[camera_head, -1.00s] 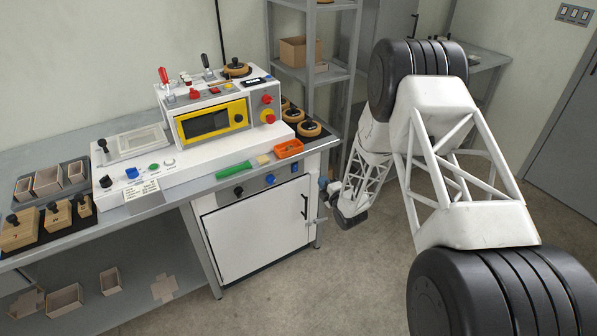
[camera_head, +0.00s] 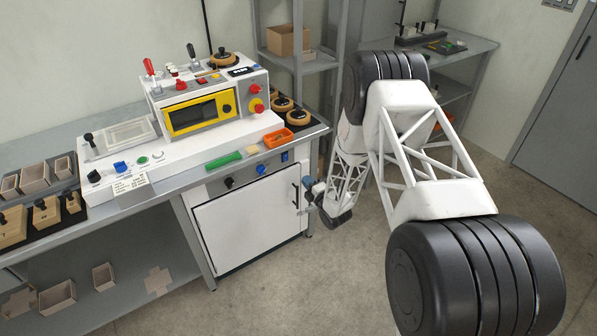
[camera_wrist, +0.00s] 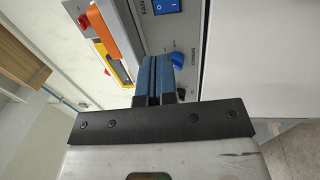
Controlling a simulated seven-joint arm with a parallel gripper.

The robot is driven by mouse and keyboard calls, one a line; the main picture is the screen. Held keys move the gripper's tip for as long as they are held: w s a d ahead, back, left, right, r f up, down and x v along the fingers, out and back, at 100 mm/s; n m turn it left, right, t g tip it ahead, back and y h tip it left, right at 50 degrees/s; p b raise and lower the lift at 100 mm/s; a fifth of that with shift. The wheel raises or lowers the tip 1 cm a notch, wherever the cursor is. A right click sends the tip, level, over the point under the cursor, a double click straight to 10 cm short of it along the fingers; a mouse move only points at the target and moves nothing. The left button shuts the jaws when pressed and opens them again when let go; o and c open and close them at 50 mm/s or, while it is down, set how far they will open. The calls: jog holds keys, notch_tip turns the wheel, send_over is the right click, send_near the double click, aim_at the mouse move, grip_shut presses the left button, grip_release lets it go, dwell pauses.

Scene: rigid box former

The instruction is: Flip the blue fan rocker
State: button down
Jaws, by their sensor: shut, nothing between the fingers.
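The blue fan rocker (camera_wrist: 167,6) is at the top edge of the wrist view, on a grey panel beside the letters "FAN". In the head view the rocker (camera_head: 284,157) is a small blue patch on the panel under the bench top. My gripper (camera_wrist: 156,62) is shut and empty, with its blue fingers side by side. In the wrist view its tips lie below the rocker and apart from it. In the head view my gripper (camera_head: 310,186) is to the right of the panel, near the white cabinet. Whether the fingers touch the panel cannot be told.
A blue knob (camera_wrist: 179,60) on the same panel is close to the right of my fingertips. An orange tray (camera_wrist: 104,33) sits above the panel edge. The white cabinet door (camera_head: 248,222) with a dark handle is below. Open floor lies in front.

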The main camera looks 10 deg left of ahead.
aim_at(286, 155)
jog(key=x, duration=1.3)
jog(key=shift+w+a, duration=0.2)
jog(key=shift+w+a+r, duration=0.1)
jog(key=shift+w+a, duration=0.1)
dwell(0.5)
jog(key=r+v, duration=0.3)
jog(key=v, duration=1)
jog(key=shift+s+d+r, duration=0.15)
jog(key=shift+s+d, duration=0.25)
jog(key=shift+d, duration=0.05)
